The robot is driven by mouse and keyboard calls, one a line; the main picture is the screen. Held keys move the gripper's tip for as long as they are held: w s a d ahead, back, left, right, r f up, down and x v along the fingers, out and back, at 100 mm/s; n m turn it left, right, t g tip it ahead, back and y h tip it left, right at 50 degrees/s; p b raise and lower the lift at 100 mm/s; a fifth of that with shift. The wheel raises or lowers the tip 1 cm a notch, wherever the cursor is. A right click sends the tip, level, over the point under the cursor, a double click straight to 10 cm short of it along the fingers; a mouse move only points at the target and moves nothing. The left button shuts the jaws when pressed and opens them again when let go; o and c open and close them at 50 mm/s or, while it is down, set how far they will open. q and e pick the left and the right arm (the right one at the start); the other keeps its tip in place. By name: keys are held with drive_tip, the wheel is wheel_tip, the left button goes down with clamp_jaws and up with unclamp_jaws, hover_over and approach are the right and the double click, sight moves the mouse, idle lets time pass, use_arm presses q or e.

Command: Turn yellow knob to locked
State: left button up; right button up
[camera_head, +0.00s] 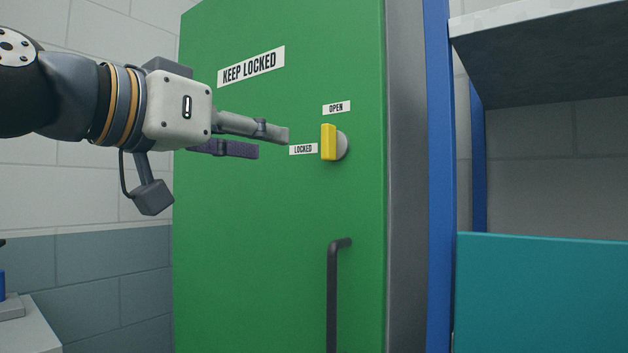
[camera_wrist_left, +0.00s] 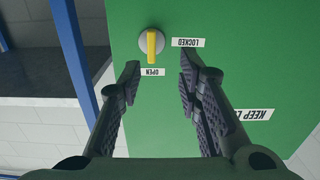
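The yellow knob (camera_head: 328,142) sits on a round grey base on the green door (camera_head: 285,215). Its bar stands upright, in line with the OPEN label (camera_head: 336,107) above it. The LOCKED label (camera_head: 303,149) is to its left. My left gripper (camera_head: 272,143) is left of the knob, apart from it, with its fingers pointing right. In the left wrist view the fingers (camera_wrist_left: 160,75) are spread with nothing between them, and the knob (camera_wrist_left: 151,46) lies beyond the fingertips, its bar pointing at the OPEN label (camera_wrist_left: 151,72). My right gripper is not in view.
A black door handle (camera_head: 334,295) is below the knob. A KEEP LOCKED sign (camera_head: 251,66) is on the upper door. A blue post (camera_head: 438,180) and a teal panel (camera_head: 540,290) stand to the right. The door face around the knob is clear.

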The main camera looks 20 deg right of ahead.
sight(324, 136)
use_arm(q)
drive_tip(key=x, duration=0.4)
drive_tip(key=r+x, duration=0.1)
drive_tip(key=x, duration=0.3)
drive_tip(key=s+d+x, duration=0.1)
drive_tip(key=x, duration=0.2)
drive_tip(key=shift+w+d+r, duration=0.2)
drive_tip(key=shift+d+r, duration=0.1)
drive_tip(key=shift+r, duration=0.1)
drive_tip(key=shift+c, duration=0.3)
clamp_jaws()
